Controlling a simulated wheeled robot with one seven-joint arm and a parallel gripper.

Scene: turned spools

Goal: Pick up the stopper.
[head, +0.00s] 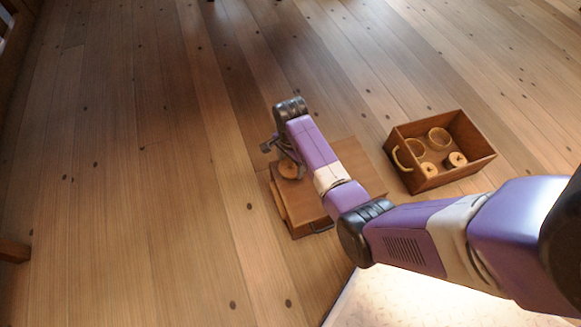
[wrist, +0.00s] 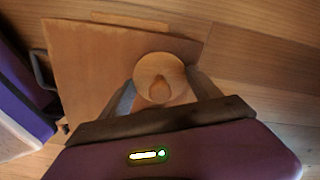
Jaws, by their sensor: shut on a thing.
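The stopper (wrist: 160,80) is a round, light wooden piece with a small knob on top. In the wrist view it sits between the two fingers of my gripper (wrist: 162,92), which is shut on it. In the head view the stopper (head: 288,169) shows below my gripper (head: 284,155), over the left part of a low brown wooden box (head: 345,160). I cannot tell whether the stopper touches the box top or is just above it. My wrist hides part of the gripper in the head view.
An open wooden crate (head: 472,152) with a rope handle stands to the right on the plank floor, holding two rings and two spool-like pieces. The floor to the left is clear.

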